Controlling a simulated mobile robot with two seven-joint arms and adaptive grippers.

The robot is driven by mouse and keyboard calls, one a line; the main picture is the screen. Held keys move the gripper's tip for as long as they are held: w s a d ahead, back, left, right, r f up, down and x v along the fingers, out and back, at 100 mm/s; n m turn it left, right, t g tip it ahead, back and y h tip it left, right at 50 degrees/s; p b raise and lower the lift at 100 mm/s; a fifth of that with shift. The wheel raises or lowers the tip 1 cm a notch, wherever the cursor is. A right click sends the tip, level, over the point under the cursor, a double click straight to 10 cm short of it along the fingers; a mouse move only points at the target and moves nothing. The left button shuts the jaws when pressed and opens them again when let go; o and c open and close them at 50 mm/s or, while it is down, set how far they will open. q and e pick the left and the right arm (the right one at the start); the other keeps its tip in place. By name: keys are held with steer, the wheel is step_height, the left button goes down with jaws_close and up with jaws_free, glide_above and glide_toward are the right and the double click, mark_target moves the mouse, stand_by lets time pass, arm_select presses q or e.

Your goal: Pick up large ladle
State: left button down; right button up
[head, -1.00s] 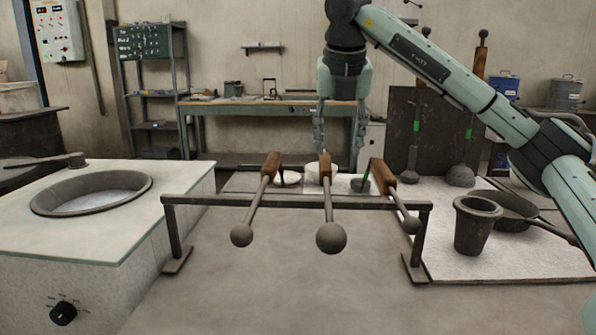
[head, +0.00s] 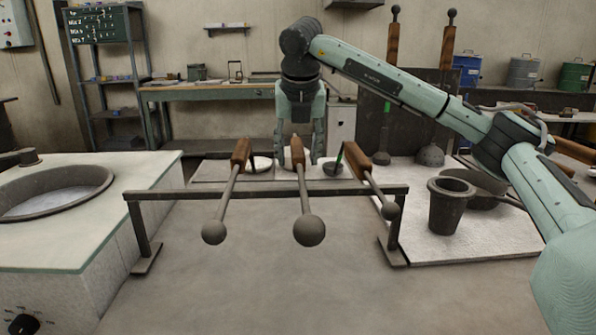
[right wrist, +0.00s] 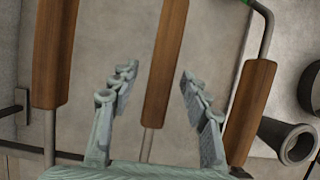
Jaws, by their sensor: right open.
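Three ladles with wooden handles and dark round heads rest across a metal rack (head: 270,194). The middle one, with the biggest head, is the large ladle (head: 309,230). Its wooden handle points away from me. My right gripper (head: 299,163) is open, pointing down at the middle handle, with one finger on each side in the picture. In the right wrist view the large ladle's handle (right wrist: 165,65) shows between the open fingers (right wrist: 158,82), with gaps on both sides. I cannot tell how far the fingertips are from it in height. My left gripper is out of view.
The left ladle (head: 214,232) and right ladle (head: 390,210) lie close on either side. A furnace (head: 130,178) with a round opening stands at left. A dark crucible (head: 447,212) stands on a pale mat (head: 470,246) at right. The front table is clear.

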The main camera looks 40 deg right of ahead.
jaws_close()
stand_by(0.3)
steer(key=shift+r, duration=5.1)
